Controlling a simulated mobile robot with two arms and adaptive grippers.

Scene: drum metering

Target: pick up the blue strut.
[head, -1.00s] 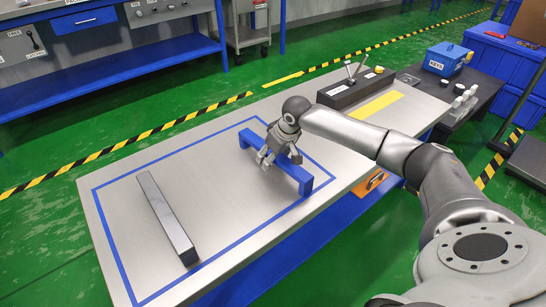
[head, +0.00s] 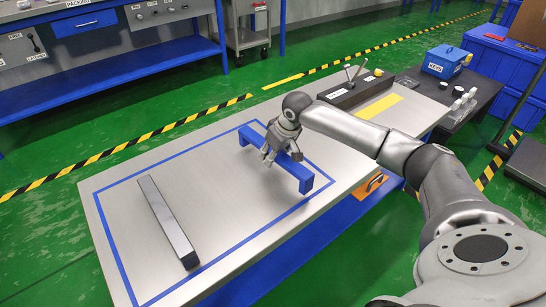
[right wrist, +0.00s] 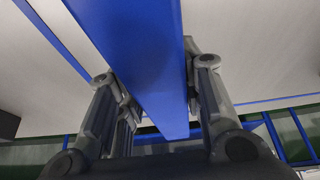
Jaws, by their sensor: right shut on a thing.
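The blue strut (head: 299,172) is a bar with a short leg down at its right end, in the right part of the blue-outlined area on the metal table. My right gripper (head: 270,157) is shut on it near its middle, from above. In the right wrist view the strut (right wrist: 148,65) runs between the two fingers (right wrist: 147,85). It seems slightly clear of the table top, but the gap is hard to judge. The gripper hides part of the strut's middle. My left gripper is not in view.
A long grey bar (head: 165,220) lies at the left of the outlined area on the table (head: 225,205). A dark lever box (head: 352,88) stands at the table's back. A blue KEYS box (head: 445,60) is on a dark bench beyond. The table between bar and strut is clear.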

